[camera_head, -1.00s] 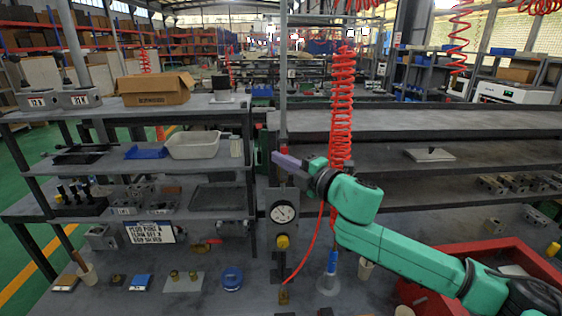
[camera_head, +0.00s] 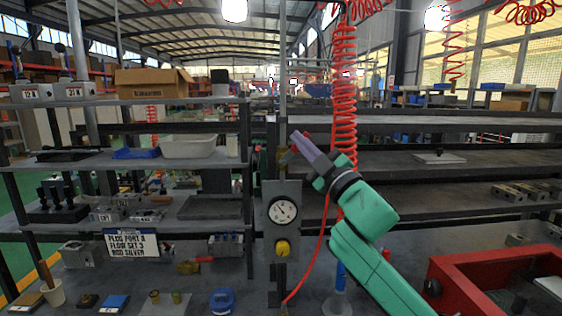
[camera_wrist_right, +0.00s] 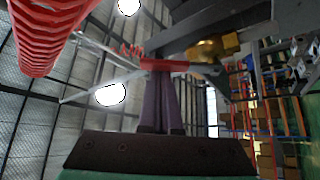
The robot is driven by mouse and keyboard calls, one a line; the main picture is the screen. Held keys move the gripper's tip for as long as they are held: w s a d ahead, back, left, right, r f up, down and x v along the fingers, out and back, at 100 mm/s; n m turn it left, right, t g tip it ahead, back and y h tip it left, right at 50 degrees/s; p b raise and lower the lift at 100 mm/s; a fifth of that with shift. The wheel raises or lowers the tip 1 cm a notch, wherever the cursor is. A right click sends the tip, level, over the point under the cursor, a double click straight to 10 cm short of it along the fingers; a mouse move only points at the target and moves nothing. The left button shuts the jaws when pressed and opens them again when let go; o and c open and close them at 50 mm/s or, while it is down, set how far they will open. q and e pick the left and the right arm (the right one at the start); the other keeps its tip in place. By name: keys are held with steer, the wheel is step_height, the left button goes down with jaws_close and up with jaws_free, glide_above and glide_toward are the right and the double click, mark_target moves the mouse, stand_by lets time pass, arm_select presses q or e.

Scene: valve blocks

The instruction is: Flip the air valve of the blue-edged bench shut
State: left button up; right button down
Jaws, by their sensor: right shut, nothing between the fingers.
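A brass valve (camera_head: 283,158) sits on the upright post above the round gauge, partly hidden in the head view. In the right wrist view its brass body (camera_wrist_right: 213,47) is clear, and a red lever (camera_wrist_right: 178,66) runs across the picture just beyond my fingertips. My right gripper (camera_head: 297,141) is shut and empty, its purple fingers pointing up and left close to the valve. The fingers (camera_wrist_right: 160,72) look very near or touching the lever; I cannot tell which. No blue edge shows on the bench. My left gripper is not in view.
A red coiled hose (camera_head: 343,90) hangs just right of the post. The gauge (camera_head: 282,210) and yellow knob (camera_head: 282,248) are below the valve. Shelves stand on both sides. A red crate (camera_head: 460,285) is at lower right. A loose red-handled valve (camera_head: 190,266) lies at left.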

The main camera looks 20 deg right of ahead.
steer(key=shift+s+d+f+m+t+h+b, duration=0.1)
steer(key=shift+d+f+m+t+h+b, duration=0.45)
steer(key=shift+m+h+b, duration=1.05)
steer(key=shift+s+d+f+m+t+h+b, duration=0.1)
steer(key=shift+d+f+m+t+h+b, duration=0.2)
steer(key=shift+f+m+t+h+b, duration=1.15)
steer(key=shift+s+d+f+m+g+h+b, duration=0.1)
steer(key=shift+d+f+m+g+h+b, duration=0.25)
steer(key=shift+m+h+b, duration=1.4)
steer(key=shift+m+y+b, duration=0.4)
steer(key=shift+m+y, duration=0.3)
steer(key=shift+m, duration=0.3)
step_height(320, 180, up, 5)
steer(key=p, duration=0.5)
steer(key=a+b+v, duration=0.1)
steer(key=b+v, duration=0.4)
steer(key=v, duration=0.5)
steer(key=shift+a+f, duration=0.15)
steer(key=shift+f, duration=0.3)
